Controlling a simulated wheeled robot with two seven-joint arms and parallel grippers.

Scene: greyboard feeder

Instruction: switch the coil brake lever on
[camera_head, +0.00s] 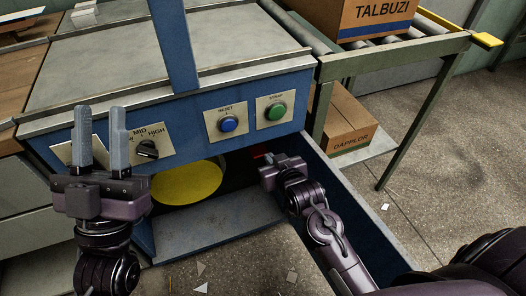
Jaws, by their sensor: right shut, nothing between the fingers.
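The coil brake lever is not clearly visible; a small red piece (260,155) shows just behind my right gripper, and I cannot tell whether it is part of the lever. My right gripper (268,163) is shut and empty, low inside the blue-walled recess under the machine's front panel. Its fingertips are in dark shadow, and I cannot tell whether they touch anything. My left gripper (100,137) is open and empty, fingers pointing up, in front of the panel's left part.
The blue front panel carries a black knob (147,149) marked MID and HIGH, a blue button (228,124) and a green button (276,112). A yellow disc (185,184) sits in the recess. Cardboard boxes (345,122) and a roller conveyor stand right. Scraps litter the floor.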

